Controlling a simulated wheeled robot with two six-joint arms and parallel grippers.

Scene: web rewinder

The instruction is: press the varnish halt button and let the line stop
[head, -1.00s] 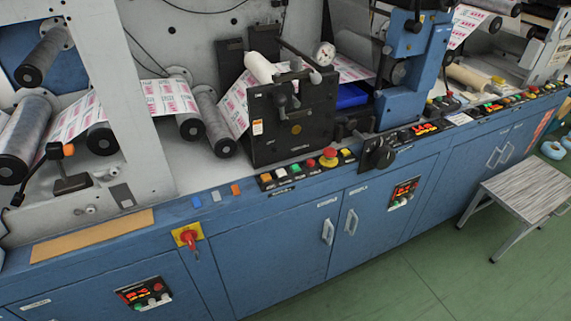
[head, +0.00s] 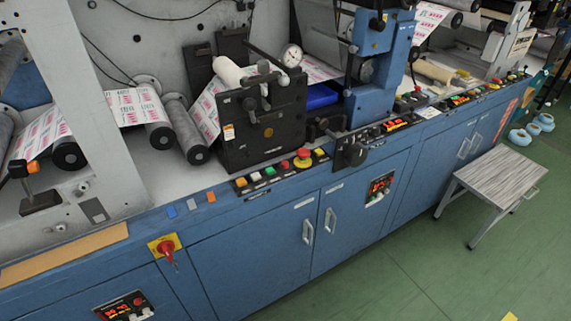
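A row of buttons (head: 270,171) sits on a black strip along the front edge of the blue machine, below the black varnish-like unit (head: 262,128). A large red mushroom button (head: 303,155) with a yellow base stands in this row, among smaller yellow, green, white and red buttons. Labels are too small to read, so I cannot tell which is the varnish halt button. Printed web (head: 130,108) runs over the rollers; whether it is moving cannot be told. Neither of my grippers is in view.
A red rotary switch on a yellow plate (head: 153,247) is on the cabinet front at left. A lit panel (head: 380,187) is on a cabinet door. A grey stool (head: 495,180) stands on the green floor at right.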

